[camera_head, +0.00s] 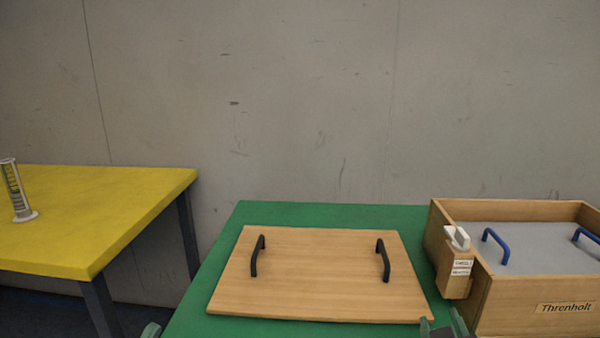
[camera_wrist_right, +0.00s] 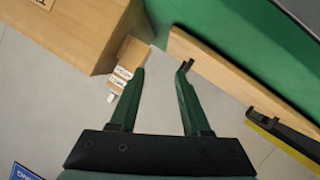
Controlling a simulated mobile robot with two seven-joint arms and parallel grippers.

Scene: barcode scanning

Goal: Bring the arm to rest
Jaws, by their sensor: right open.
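My right gripper (camera_head: 441,325) shows at the bottom edge of the head view, by the near right corner of the wooden board. In the right wrist view its two green fingers (camera_wrist_right: 162,70) stand apart with nothing between them. The floor shows behind the fingers. A small green part of my left gripper (camera_head: 151,330) shows at the bottom edge of the head view. Its fingers cannot be made out.
A wooden board (camera_head: 318,290) with two black handles lies on the green table (camera_head: 330,214). Right of it stands a wooden box (camera_head: 487,300) labelled Threnholt, with a side holder (camera_head: 455,280) carrying a white device (camera_head: 457,237). A yellow table (camera_head: 90,215) bears a cylinder (camera_head: 15,190).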

